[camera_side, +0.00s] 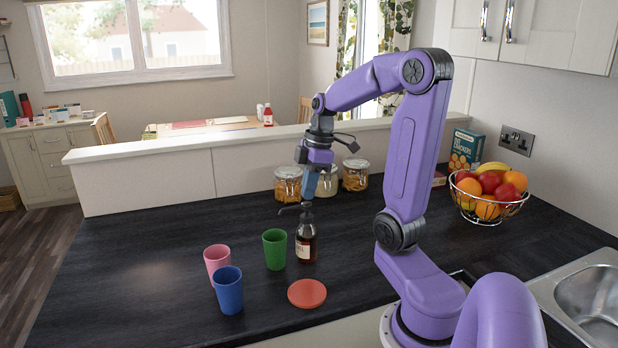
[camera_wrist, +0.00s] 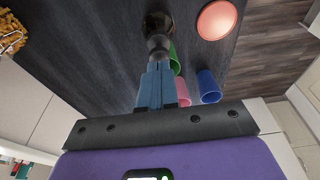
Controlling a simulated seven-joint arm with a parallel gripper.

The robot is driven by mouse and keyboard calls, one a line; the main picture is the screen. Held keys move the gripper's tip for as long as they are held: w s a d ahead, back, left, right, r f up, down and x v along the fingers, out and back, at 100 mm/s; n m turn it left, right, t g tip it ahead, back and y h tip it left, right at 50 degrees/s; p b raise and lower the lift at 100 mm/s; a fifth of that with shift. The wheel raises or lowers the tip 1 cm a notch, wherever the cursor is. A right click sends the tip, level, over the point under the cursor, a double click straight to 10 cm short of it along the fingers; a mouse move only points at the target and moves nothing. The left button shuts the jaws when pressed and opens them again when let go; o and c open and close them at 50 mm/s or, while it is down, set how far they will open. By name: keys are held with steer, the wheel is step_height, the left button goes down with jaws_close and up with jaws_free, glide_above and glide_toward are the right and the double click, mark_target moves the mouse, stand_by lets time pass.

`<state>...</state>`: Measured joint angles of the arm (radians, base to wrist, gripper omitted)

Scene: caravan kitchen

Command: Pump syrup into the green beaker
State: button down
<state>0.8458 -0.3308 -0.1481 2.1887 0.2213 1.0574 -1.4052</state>
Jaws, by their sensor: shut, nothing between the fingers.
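The brown syrup bottle (camera_side: 306,238) with a black pump head (camera_side: 296,208) stands upright on the dark worktop. Its pump spout points left, towards the green beaker (camera_side: 274,249), which stands upright just left of the bottle. My gripper (camera_side: 309,196) is shut and empty, pointing down directly over the pump head. In the wrist view the blue fingertips (camera_wrist: 157,68) are together and end at the black pump (camera_wrist: 158,44); whether they touch it I cannot tell. The green beaker is partly hidden there behind the fingers. The level of syrup in the beaker cannot be seen.
A pink beaker (camera_side: 216,262) and a blue beaker (camera_side: 228,290) stand left of the green one. A flat red disc (camera_side: 307,293) lies in front of the bottle. Storage jars (camera_side: 288,184) stand behind, and a fruit bowl (camera_side: 488,204) is at right. The worktop's left part is clear.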

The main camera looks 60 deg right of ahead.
steer(key=shift+f, duration=0.4)
steer(key=shift+f, duration=0.1)
steer(key=shift+f, duration=0.85)
steer(key=r, duration=0.1)
steer(key=s+d+r, duration=0.1)
steer(key=r, duration=0.1)
steer(key=shift+s+d, duration=0.2)
steer(key=shift+d, duration=0.05)
steer(key=shift+r, duration=0.1)
